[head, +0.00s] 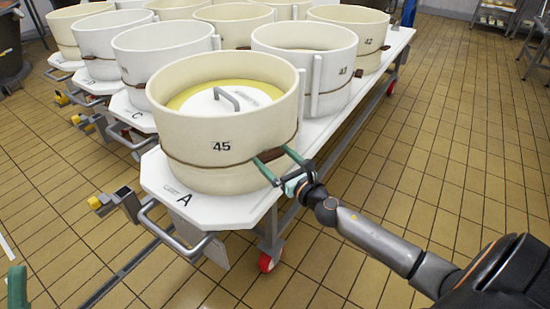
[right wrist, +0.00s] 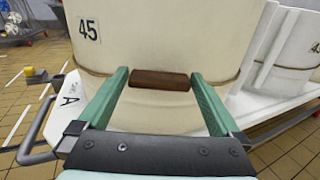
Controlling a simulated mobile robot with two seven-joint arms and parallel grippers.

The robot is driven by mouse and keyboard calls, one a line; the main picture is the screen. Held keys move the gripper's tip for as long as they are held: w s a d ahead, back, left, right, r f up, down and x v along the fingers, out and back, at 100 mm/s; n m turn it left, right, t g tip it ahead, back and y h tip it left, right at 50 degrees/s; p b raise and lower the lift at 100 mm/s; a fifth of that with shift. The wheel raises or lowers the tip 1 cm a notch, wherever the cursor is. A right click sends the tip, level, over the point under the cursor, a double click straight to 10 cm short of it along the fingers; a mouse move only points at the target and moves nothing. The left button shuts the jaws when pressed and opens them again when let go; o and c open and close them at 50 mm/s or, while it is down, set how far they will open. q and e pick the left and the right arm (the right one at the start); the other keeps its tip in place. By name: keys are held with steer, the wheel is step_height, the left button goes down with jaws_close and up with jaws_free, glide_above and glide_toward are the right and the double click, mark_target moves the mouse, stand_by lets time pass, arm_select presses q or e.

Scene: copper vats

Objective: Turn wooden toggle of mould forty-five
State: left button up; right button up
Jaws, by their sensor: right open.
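Mould forty-five (head: 205,125) is a cream round mould marked 45, standing on the white tray end marked A (head: 215,210). A thin brown cord (head: 195,170) runs around its lower side. The wooden toggle (right wrist: 160,80) is a short dark brown bar lying about level against the mould wall in the right wrist view. My right gripper (head: 273,162) is open at the mould's right front side. Its two green fingers stand on either side of the toggle, with a gap at each end. Only a green finger of my left gripper (head: 17,287) shows at the lower left edge.
A white lid (head: 222,103) with a grey handle sits inside mould forty-five. Several other moulds, such as 43 (head: 335,70) and 42 (head: 370,40), stand close behind on the white tables. The tiled floor (head: 460,150) to the right is clear.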

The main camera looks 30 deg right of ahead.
steer(key=c, duration=1)
steer(key=shift+m, duration=0.4)
steer(key=m, duration=0.3)
steer(key=shift+d+m, duration=0.1)
steer(key=shift+m, duration=0.3)
steer(key=m, duration=0.3)
steer(key=shift+m+p, duration=0.3)
steer(key=shift+p, duration=0.1)
steer(key=m+p, duration=0.1)
steer(key=m, duration=0.4)
steer(key=shift+d+p, duration=0.1)
steer(key=shift+p, duration=0.2)
steer(key=m, duration=0.2)
steer(key=m+p, duration=0.1)
steer(key=m, duration=0.1)
steer(key=shift+f+m+p, duration=0.2)
steer(key=shift+m+p, duration=0.1)
arm_select(q)
steer(key=w+a+f+n+g+y, duration=0.1)
steer(key=w+f+n+g+y, duration=0.2)
steer(key=f, duration=0.7)
steer(key=w+a+f+n+g+y, duration=0.1)
steer(key=f+n+y, duration=0.4)
steer(key=f, duration=0.5)
steer(key=shift+w+f+g+y, duration=0.35)
steer(key=shift+w+g+y, duration=0.55)
steer(key=shift+w+y, duration=0.4)
arm_select(e)
steer(key=shift+m, duration=0.3)
